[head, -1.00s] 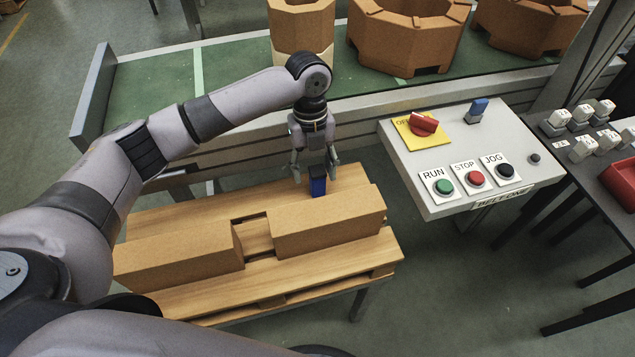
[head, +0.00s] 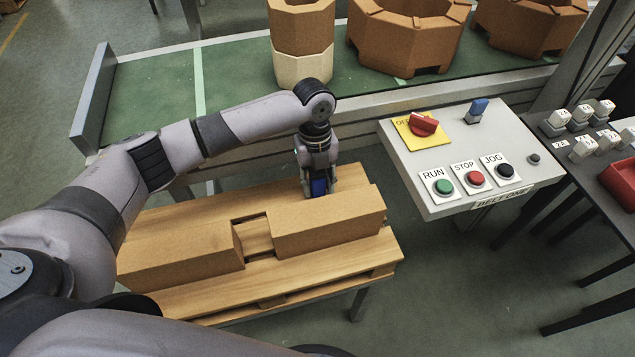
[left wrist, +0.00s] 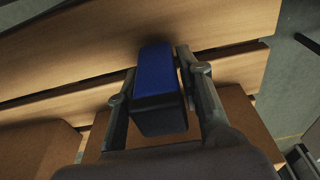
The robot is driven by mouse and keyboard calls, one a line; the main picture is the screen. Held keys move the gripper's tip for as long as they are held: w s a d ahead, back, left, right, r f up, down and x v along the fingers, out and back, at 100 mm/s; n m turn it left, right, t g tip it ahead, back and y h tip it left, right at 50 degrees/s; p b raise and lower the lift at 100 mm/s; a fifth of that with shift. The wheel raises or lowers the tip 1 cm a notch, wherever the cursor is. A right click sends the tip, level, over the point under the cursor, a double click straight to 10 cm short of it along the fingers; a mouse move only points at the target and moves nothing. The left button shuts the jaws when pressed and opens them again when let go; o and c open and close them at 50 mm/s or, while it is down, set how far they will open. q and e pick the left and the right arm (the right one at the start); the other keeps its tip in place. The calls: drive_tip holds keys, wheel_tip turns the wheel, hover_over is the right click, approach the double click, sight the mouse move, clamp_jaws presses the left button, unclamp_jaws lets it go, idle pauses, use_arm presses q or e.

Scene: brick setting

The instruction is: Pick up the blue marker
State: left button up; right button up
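The blue marker (head: 319,187) is a short upright block with a dark end. It stands at the back of the wooden pallet (head: 205,208), just behind the right-hand brown block. My left gripper (head: 320,190) points down over it, one finger on each side. In the left wrist view the blue marker (left wrist: 157,85) lies between the fingers of my left gripper (left wrist: 158,62). The fingertips appear closed against its sides. The marker's lower part is partly hidden in the head view. My right gripper is not in view.
Two long brown blocks (head: 330,222) lie on the pallet in front of the marker. A control box (head: 440,190) with buttons and a blue switch (head: 478,108) stands to the right. A green conveyor (head: 235,75) with brown octagonal pieces (head: 405,40) runs behind.

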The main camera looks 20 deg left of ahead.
use_arm(q)
clamp_jaws()
drive_tip(key=shift+r, duration=0.1)
wheel_tip(320, 180, up, 20)
drive_tip(key=shift+p, duration=0.3)
idle(0.3)
